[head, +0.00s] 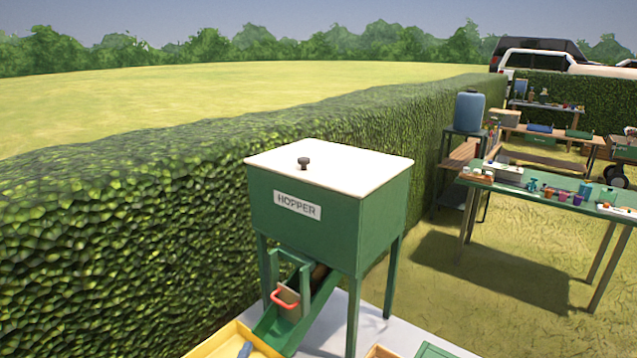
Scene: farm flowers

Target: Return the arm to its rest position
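Neither of my grippers nor my arms shows in the head view. A green hopper (330,231) with a white lid (345,167) and a dark knob (303,163) stands on legs in the middle. The lid looks shut. Below it is a green chute (300,325) with a small gate that has a red handle (285,299). What lies inside the hopper is hidden.
A yellow tray (213,343) is cut off at the bottom edge, beside the chute. The hopper stands on a pale tabletop (375,329). A tall hedge (130,215) runs behind and left. A green table (545,196) with small items stands at right, across open grass.

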